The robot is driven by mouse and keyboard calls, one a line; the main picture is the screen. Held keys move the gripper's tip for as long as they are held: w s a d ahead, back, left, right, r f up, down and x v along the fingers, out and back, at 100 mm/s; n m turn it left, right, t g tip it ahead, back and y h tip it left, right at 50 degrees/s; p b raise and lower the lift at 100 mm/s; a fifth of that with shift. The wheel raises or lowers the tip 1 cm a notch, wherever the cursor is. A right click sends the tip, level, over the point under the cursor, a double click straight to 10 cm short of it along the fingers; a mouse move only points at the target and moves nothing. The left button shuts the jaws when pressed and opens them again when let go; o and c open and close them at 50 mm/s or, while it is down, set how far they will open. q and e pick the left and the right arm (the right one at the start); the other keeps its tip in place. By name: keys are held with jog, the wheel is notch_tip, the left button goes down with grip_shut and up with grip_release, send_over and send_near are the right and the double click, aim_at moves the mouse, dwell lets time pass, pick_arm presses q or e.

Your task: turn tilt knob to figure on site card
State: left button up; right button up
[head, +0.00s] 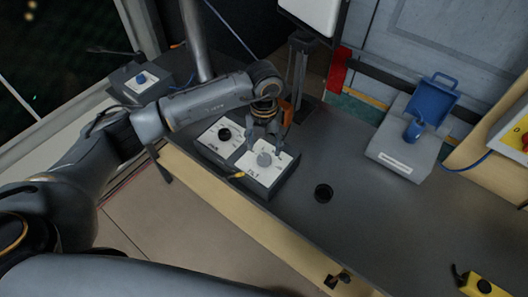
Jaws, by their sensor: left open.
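A control box with a white top plate (258,176) sits on the dark worktop and carries a grey round knob (265,159). The print on the plate is too small to read for certain. A second white plate with a black knob (224,134) is just left of it. My left gripper (267,140) points down over the grey knob with its fingers apart. I cannot tell whether the fingers touch the knob. I cannot make out a site card with a readable figure. My right gripper is not in view.
A grey box with a blue flip cover (432,97) and a white label (395,162) stands at the right. A red-and-yellow switch (525,142) is at the right edge. The worktop's middle right is clear.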

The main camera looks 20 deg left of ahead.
aim_at(264, 158)
pick_arm(q)
notch_tip(264, 158, up, 8)
jog(key=shift+f, duration=0.25)
dwell(0.4)
